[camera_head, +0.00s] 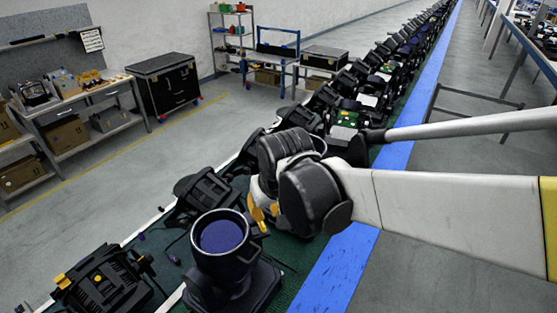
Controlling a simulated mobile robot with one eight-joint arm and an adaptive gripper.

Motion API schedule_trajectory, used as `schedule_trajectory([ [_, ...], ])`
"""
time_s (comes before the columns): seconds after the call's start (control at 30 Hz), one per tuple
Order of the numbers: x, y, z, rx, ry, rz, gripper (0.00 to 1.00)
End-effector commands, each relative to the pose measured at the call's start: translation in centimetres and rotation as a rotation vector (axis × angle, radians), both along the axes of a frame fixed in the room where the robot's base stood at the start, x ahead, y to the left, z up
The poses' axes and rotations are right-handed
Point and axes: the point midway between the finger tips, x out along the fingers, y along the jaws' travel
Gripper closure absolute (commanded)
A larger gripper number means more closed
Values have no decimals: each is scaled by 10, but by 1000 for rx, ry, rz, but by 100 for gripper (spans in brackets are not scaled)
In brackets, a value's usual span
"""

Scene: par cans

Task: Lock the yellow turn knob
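A black par can (222,248) stands at the lower middle with its round, blue-tinted opening facing up. A small yellow-orange piece (258,216) shows at its upper right side; it looks like the turn knob, but I cannot tell for certain. My gripper (262,198) is beside the can, at its upper right, mostly hidden behind the black joints of my arm. I cannot tell whether its fingers are open or shut, or whether they touch the yellow piece. Another black par can (103,285) at the lower left bears a yellow part (62,281).
A long row of par cans runs along the green belt (285,250), bordered by a blue strip (335,275). A workbench (85,95), a black case (168,85) and shelves stand at the back left. Grey floor is clear at the left.

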Motion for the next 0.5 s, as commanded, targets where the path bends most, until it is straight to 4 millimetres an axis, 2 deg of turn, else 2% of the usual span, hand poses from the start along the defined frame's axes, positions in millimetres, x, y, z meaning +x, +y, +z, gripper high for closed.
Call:
schedule_trajectory([
  [0.3, 22, 10, -58, 1, -1, -1, 83],
  [0.5, 31, 14, -81, 1, -1, -1, 83],
])
